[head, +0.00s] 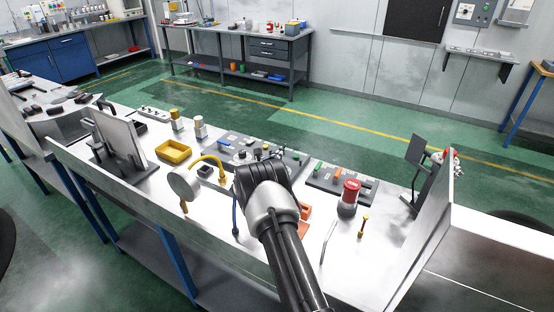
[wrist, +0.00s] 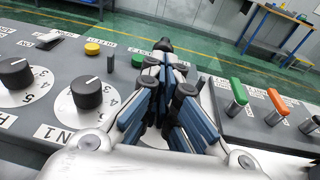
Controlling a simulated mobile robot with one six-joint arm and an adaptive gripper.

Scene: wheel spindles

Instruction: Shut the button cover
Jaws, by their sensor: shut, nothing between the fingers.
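My gripper (wrist: 165,75) is shut and empty, low over a grey control panel (wrist: 62,60) in the wrist view. A green button (wrist: 137,60) shows just left of its fingers, and a yellow button (wrist: 92,48) lies farther left. A small dark upright piece (wrist: 110,64) stands between these buttons. I cannot make out which part is the button cover; the fingers hide some of the panel. In the head view my arm hides the gripper and part of the panel (head: 229,147).
Black knobs (wrist: 87,93) stand left of the gripper. A switch panel with an orange lever (wrist: 277,100) and a green lever (wrist: 238,90) lies right.

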